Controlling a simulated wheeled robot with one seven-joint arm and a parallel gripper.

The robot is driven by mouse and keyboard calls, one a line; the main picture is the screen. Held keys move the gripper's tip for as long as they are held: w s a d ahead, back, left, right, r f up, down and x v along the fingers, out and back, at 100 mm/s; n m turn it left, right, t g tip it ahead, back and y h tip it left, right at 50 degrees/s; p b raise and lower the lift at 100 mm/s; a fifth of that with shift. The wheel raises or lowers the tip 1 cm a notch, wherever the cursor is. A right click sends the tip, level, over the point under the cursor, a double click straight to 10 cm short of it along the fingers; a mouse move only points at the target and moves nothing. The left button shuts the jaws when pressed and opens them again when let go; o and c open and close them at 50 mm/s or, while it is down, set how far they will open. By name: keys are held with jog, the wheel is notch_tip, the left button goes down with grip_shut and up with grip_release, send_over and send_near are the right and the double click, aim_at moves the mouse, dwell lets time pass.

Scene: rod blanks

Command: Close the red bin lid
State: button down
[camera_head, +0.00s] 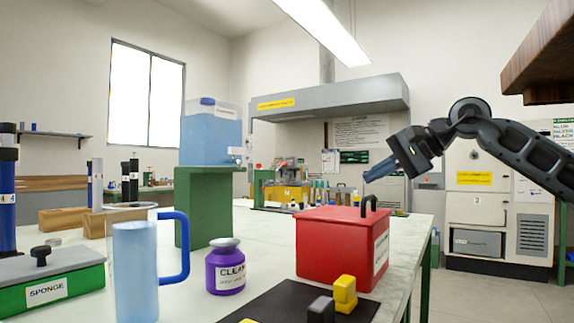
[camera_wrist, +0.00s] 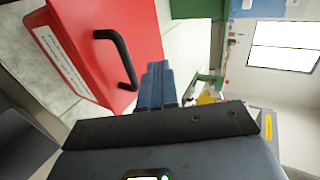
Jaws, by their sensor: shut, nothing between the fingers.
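The red bin (camera_head: 335,250) stands on the white table in the head view, near its right edge. Its red lid (camera_head: 335,214) looks flat across the top, with no gap that I can make out. A black arched handle (camera_head: 369,202) stands on the lid near the right side. In the wrist view the lid (camera_wrist: 85,30) and handle (camera_wrist: 122,58) are at upper left, beside a labelled side of the bin. My gripper (camera_head: 368,177) is shut and empty, its blue fingers just above the handle in the head view. In the wrist view the fingertips (camera_wrist: 158,68) appear beside the handle, apart from it.
A black mat (camera_head: 275,304) with yellow and dark blocks lies in front of the bin. A purple jar (camera_head: 225,268), blue mug (camera_head: 136,270) and green sponge box (camera_head: 50,289) stand left. A blue tank (camera_head: 210,138) on a green stand is behind. Open air surrounds my arm.

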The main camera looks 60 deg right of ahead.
aim_at(383, 215)
jog(key=shift+s+f+b, duration=0.4)
jog(key=shift+f+b, duration=0.4)
jog(key=shift+f, duration=0.05)
jog(key=shift+s+f+b, duration=0.4)
jog(key=shift+f+b, duration=0.4)
jog(key=shift+r, duration=0.1)
